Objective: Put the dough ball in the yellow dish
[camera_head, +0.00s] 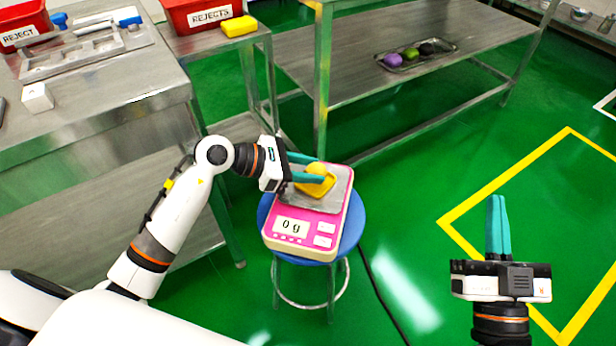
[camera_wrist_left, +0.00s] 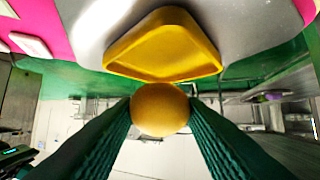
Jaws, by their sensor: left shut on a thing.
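The dough ball (camera_wrist_left: 160,109) is a smooth orange-yellow ball pinched between the teal fingers of my left gripper (camera_head: 322,172). The yellow dish (camera_wrist_left: 165,50) is shallow, with raised edges, and lies on the scale's grey plate. It also shows in the head view (camera_head: 312,189), partly hidden by the fingers and the ball. In the left wrist view the ball overlaps the dish's edge; I cannot tell whether they touch. The dish's visible inside is empty. My right gripper (camera_head: 498,198) is away to the right over the floor, its teal fingers together with nothing between them.
The pink scale (camera_head: 285,245) reads 0 g and stands on a blue round stool (camera_head: 354,225). Steel tables (camera_head: 120,95) with red reject bins (camera_head: 195,14) and a yellow sponge (camera_head: 239,26) are at left. A steel bench (camera_head: 400,100) stands behind. Green floor is clear at right.

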